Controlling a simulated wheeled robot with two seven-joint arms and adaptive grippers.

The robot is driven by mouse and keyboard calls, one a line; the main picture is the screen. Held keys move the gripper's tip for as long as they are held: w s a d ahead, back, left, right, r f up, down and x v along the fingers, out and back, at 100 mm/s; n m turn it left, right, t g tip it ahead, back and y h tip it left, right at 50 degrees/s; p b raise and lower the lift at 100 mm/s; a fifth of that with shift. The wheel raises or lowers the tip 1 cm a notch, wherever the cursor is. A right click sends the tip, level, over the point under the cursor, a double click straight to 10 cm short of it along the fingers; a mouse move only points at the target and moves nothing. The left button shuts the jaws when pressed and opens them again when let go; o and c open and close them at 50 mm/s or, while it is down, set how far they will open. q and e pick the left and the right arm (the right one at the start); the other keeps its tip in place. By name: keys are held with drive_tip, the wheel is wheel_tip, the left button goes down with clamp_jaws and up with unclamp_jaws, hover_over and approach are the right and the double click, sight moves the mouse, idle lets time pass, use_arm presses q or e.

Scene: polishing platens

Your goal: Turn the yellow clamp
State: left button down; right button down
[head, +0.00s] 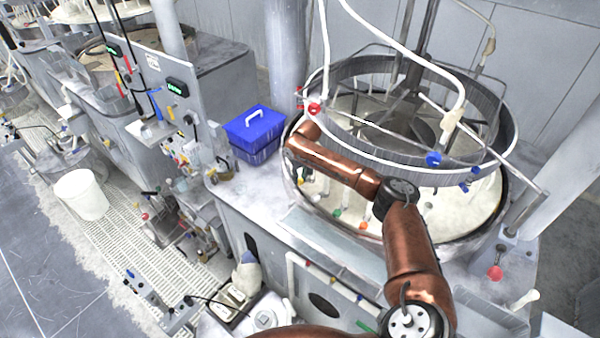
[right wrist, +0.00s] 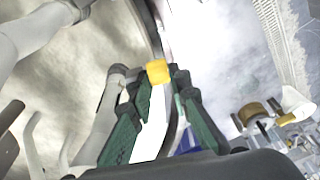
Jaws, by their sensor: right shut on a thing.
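The yellow clamp (right wrist: 158,71) shows in the right wrist view as a small yellow block at the tips of my right gripper (right wrist: 157,86). The green fingers stand on either side of it and are shut on it. A pale strip runs between the fingers below the clamp. In the head view, my copper right arm reaches up and left across the front of the round polishing platen (head: 485,205). The right fingertips and the yellow clamp cannot be made out there. My left gripper is not in view.
A blue box (head: 255,128) with a white handle stands left of the platen. Red and blue fittings and white hoses surround the platen's ring (head: 400,172). A white bucket (head: 81,194) stands on the grating at left. The floor at far left is clear.

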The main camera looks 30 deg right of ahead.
drive_tip(key=shift+w+d+r+g+p, duration=0.1)
drive_tip(key=shift+w+r+g+p, duration=0.2)
drive_tip(key=shift+g, duration=0.1)
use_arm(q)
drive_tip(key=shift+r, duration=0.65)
use_arm(e)
drive_tip(key=shift+f+g, duration=0.1)
drive_tip(key=shift+g, duration=0.3)
drive_tip(key=c, duration=2.1)
unclamp_jaws()
drive_tip(key=o, duration=0.3)
drive_tip(key=shift+f, duration=0.15)
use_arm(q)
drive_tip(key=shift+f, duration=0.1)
use_arm(e)
drive_tip(key=shift+s+d, duration=0.1)
